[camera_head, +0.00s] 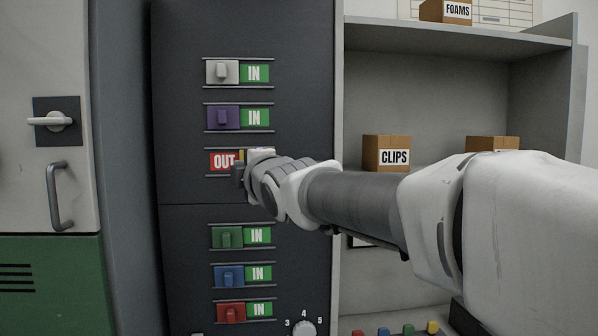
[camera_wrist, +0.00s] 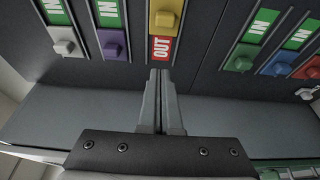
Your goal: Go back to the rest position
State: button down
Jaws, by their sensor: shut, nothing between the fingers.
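My gripper (camera_head: 240,174) is shut and empty, close in front of the dark panel by the third slider row. In the wrist view my gripper (camera_wrist: 159,75) points at the red OUT label (camera_wrist: 161,48) below the yellow slider (camera_wrist: 165,20). I cannot tell whether the fingertips touch the panel. The yellow slider is mostly hidden behind my gripper in the head view. The white slider (camera_head: 222,72), purple slider (camera_head: 222,117), green slider (camera_head: 227,237), blue slider (camera_head: 229,276) and red slider (camera_head: 231,313) all show IN.
A shelf unit (camera_head: 460,38) stands right of the panel, with a CLIPS box (camera_head: 387,154) and a FOAMS box (camera_head: 446,11). A dial (camera_head: 304,329) sits low on the panel. A door handle (camera_head: 60,195) and a latch (camera_head: 50,121) stick out at left.

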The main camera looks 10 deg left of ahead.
dwell(0.3)
jog(key=s+d+f+m+g+h, duration=0.2)
jog(key=s+d+f+m+h, duration=0.2)
jog(key=d+f+m, duration=0.45)
jog(key=s+d+f+m+g+h, duration=0.1)
jog(key=s+d+f+m+h, duration=0.3)
jog(key=d, duration=0.8)
jog(key=s+d+f+m+g, duration=0.2)
jog(key=s+d+f+m, duration=0.1)
jog(key=s+f+m, duration=0.1)
jog(key=s+d+f+m+g+h, duration=0.1)
jog(key=s+d+f+m+g, duration=0.1)
jog(key=s+d+f+m, duration=0.2)
jog(key=s+d+f+m+g, duration=0.2)
jog(key=s+d+f+m, duration=0.1)
jog(key=s+f, duration=0.6)
jog(key=s+m, duration=0.1)
jog(key=s, duration=0.2)
jog(key=shift+d+h, duration=0.35)
jog(key=shift+h, duration=0.05)
jog(key=shift+s, duration=0.1)
